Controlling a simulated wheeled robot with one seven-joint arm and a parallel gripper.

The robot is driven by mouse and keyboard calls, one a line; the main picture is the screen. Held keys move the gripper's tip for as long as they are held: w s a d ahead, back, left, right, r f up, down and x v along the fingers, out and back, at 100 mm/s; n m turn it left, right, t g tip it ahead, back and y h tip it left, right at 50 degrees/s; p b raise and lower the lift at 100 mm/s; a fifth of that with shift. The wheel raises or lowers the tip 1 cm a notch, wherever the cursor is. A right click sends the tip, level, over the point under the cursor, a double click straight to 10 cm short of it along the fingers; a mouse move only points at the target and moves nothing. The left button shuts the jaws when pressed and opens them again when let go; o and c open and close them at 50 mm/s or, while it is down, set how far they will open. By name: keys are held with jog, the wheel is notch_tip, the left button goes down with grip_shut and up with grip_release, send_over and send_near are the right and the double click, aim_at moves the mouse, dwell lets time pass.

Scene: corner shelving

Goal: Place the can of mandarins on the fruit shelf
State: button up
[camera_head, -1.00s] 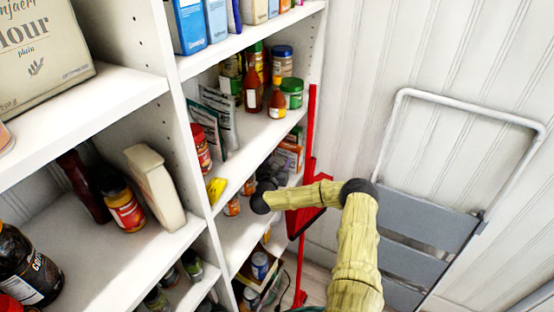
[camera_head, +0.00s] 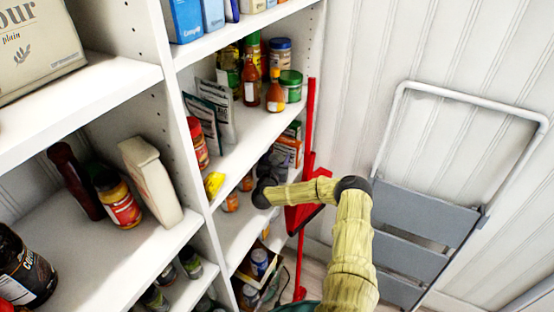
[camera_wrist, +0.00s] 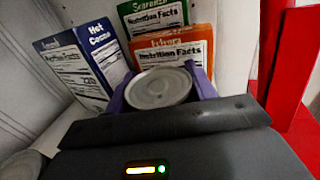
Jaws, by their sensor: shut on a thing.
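In the wrist view, my gripper (camera_wrist: 160,90) is shut on a can (camera_wrist: 158,86), held between purple fingers. Only its bare metal lid shows. Its label is hidden, so I cannot confirm that it is the can of mandarins. In the head view, the dark end of my arm reaches between two boards of the narrow corner shelving, and the gripper and can cannot be made out clearly. Small orange cans (camera_head: 230,202) stand on the shelf (camera_head: 236,222) left of my wrist. No fruit shelf label can be read.
Boxes stand just beyond the can: a blue cocoa box (camera_wrist: 88,66), an orange box (camera_wrist: 176,52) and a green box (camera_wrist: 155,16). A red post (camera_wrist: 294,70) is close on the right. A grey folding step stool (camera_head: 425,215) leans at the right wall.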

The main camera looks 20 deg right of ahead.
jog(key=shift+d+f, duration=0.1)
jog(key=shift+d, duration=0.25)
jog(key=o, duration=1.2)
jog(key=shift+s+a, duration=0.25)
jog(key=shift+a, duration=0.05)
jog(key=b+v, duration=0.2)
jog(key=v, duration=0.9)
jog(key=shift+w+a, duration=0.15)
jog(key=shift+a, duration=0.05)
jog(key=shift+s, duration=0.2)
jog(key=shift+d, duration=0.1)
